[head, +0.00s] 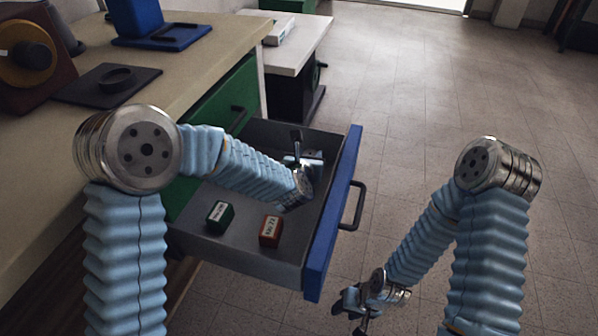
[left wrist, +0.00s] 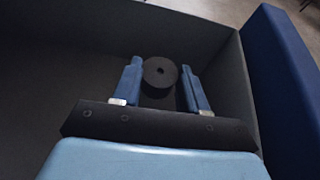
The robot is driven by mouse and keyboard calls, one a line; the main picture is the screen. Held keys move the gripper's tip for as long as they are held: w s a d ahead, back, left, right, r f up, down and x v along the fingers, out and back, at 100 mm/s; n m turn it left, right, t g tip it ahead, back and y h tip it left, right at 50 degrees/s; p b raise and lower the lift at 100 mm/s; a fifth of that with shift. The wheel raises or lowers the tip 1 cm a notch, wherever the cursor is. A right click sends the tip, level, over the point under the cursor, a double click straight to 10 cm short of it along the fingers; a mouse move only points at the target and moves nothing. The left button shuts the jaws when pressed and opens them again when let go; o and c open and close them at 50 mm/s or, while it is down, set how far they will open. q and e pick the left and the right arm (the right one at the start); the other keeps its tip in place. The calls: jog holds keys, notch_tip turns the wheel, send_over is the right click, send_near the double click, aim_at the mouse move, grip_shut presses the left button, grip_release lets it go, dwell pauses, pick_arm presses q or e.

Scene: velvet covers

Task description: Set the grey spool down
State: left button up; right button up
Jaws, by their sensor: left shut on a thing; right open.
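The grey spool (left wrist: 161,73), dark and round with a small hole in its top, sits between the fingers of my left gripper (left wrist: 161,84) in the left wrist view. The left gripper is shut on it. In the head view my left gripper (head: 303,160) is inside the open drawer (head: 240,247), at its far right part near the blue front; the spool is not clearly made out there. I cannot tell whether the spool touches the drawer floor. My right gripper (head: 353,309) is open and empty, low in front of the drawer, above the tiled floor.
A green block (head: 220,217) and a red-brown block (head: 270,231), both labelled, lie in the near part of the drawer. The drawer walls and blue front (head: 333,215) surround my left gripper. A worktop (head: 150,100) stands at left. Bare drawer floor shows between the blocks and gripper.

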pick_arm(q)
jog(key=shift+f, duration=1.95)
jog(key=shift+f, duration=0.1)
jog(key=shift+f+b, duration=0.1)
jog(key=shift+b, duration=0.25)
jog(key=o, duration=1)
jog(key=shift+s+r+p, duration=0.15)
jog(key=shift+r+p, duration=0.15)
jog(key=v, duration=1.1)
jog(key=shift+s+r+b, duration=0.1)
jog(key=shift+s+b, duration=0.25)
jog(key=shift+s, duration=0.05)
